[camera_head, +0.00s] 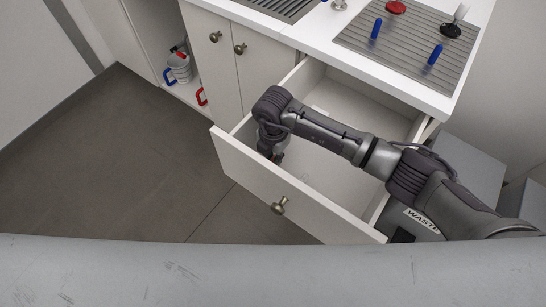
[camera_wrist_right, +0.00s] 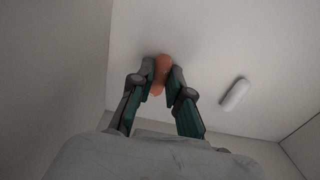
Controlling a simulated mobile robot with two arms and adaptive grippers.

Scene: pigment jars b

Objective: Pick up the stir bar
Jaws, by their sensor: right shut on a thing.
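My right gripper (camera_head: 276,156) reaches down into the open white drawer (camera_head: 240,165). In the right wrist view the right gripper (camera_wrist_right: 162,80) is shut on a small orange, rounded, elongated thing (camera_wrist_right: 161,68), whose ends show past the fingertips. A white capsule-shaped bar (camera_wrist_right: 235,94), which looks like a stir bar, lies on the drawer floor to the right, apart from the fingers. A small pale shape (camera_head: 318,109) in the drawer in the head view may be this bar. The orange thing is hidden in the head view. My left gripper is out of view.
Drawer walls surround the right gripper. Above is a white counter with a grey ribbed mat (camera_head: 400,50), blue-handled tools (camera_head: 436,54) and a red piece (camera_head: 396,7). A grey waste bin (camera_head: 425,222) stands right of the drawer.

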